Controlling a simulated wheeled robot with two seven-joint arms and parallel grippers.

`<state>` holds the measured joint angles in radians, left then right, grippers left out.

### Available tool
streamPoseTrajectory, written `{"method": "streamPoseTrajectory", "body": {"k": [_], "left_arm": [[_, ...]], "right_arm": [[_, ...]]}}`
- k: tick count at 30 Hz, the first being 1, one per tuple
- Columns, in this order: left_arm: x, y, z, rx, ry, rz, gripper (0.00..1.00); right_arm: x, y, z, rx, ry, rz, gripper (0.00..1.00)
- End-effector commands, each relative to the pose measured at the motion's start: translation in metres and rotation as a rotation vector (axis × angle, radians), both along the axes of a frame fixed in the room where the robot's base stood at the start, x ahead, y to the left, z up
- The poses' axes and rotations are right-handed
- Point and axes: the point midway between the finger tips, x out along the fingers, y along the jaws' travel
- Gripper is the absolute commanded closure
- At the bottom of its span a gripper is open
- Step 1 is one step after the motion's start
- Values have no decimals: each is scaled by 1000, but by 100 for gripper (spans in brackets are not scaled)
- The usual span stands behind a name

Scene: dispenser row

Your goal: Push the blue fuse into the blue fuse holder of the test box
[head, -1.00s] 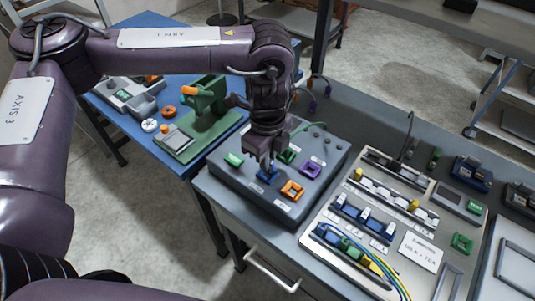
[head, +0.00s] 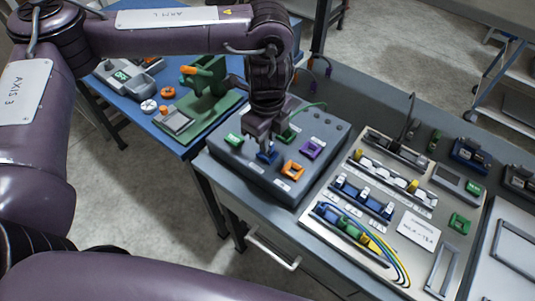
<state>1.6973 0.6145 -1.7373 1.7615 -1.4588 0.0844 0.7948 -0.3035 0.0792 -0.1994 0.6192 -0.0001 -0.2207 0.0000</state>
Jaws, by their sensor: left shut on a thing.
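The grey test box (head: 225,158) sits on the grey bench, with coloured fuse holders on its top. The blue holder (head: 267,157) is at the near side, left of the orange one. My left gripper (head: 264,148) points down right over the blue holder and is shut on the blue fuse. The fuse is mostly hidden by the fingers, and its blue merges with the holder. I cannot tell how deep it sits. My right gripper is out of view.
On the box, an orange holder (head: 292,170), a purple holder (head: 312,149) and green holders (head: 233,139) surround the blue one. A panel with wires and blue terminal blocks (head: 362,196) lies to the right. A blue table (head: 122,101) with a green fixture stands left.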

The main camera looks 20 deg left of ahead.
Motion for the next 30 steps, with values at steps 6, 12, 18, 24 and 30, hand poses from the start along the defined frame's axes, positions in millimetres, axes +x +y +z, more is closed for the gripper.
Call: {"method": "streamPoseTrajectory", "body": {"k": [6,12,18,24,30], "left_arm": [[0,0,-8,0,1,0,100],[0,0,-9,0,0,0,100],[0,0,-9,0,0,0,100],[0,0,-13,0,0,0,100],[-1,0,-17,0,1,0,100]], "right_arm": [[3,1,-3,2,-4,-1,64],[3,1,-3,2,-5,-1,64],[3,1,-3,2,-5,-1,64],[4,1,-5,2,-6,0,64],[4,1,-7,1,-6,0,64]]}}
